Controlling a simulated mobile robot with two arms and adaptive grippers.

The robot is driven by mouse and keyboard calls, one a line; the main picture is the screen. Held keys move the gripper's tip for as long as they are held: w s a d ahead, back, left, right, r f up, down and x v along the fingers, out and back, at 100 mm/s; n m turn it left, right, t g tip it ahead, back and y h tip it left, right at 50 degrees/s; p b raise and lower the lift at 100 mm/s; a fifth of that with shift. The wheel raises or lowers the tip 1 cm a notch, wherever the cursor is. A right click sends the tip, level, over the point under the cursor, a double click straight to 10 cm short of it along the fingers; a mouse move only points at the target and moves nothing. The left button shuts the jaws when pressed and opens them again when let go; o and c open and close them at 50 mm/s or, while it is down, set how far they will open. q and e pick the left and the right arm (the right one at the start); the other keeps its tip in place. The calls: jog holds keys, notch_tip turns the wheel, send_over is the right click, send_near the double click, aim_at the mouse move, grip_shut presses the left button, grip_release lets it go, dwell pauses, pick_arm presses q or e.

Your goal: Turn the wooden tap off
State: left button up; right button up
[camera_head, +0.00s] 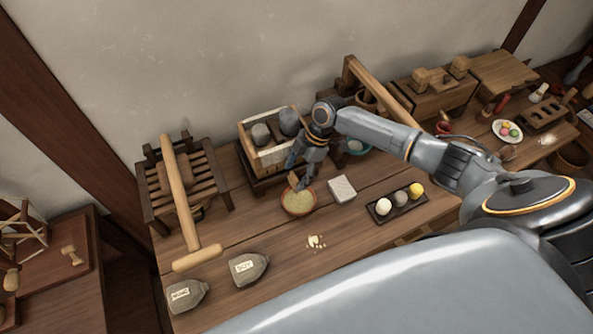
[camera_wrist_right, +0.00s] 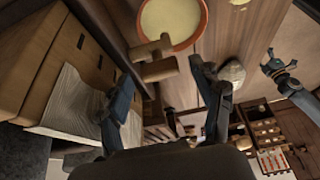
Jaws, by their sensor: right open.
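The wooden tap (camera_wrist_right: 153,58) shows in the wrist view as a pale T-shaped piece at the side of a wooden box (camera_wrist_right: 50,60), beside an orange-rimmed bowl of pale meal (camera_wrist_right: 172,18). In the head view the tap (camera_head: 293,181) is a small piece just behind the bowl (camera_head: 298,201), partly hidden by my right gripper (camera_head: 302,172). The right gripper is open, pointing down in front of the box (camera_head: 243,135). In the wrist view its fingers (camera_wrist_right: 163,88) stand apart with the tap ahead of them. What looks like my left gripper (camera_wrist_right: 275,68) is small at the wrist view's right.
A white block (camera_head: 342,189) and a dark tray (camera_head: 378,216) of balls lie right of the bowl. A slatted rack (camera_head: 207,165) with a wooden mallet (camera_head: 177,190) stands left. Two grey sacks (camera_head: 247,268) lie near the front edge. Crumbs (camera_head: 316,242) lie before the bowl.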

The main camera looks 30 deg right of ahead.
pick_arm(q)
jog(key=shift+s, duration=0.25)
pick_arm(e)
jog(key=shift+f, duration=0.1)
jog(key=c, duration=1.1)
pick_arm(q)
jog(key=shift+s, duration=0.2)
pick_arm(e)
jog(key=shift+c, duration=0.2)
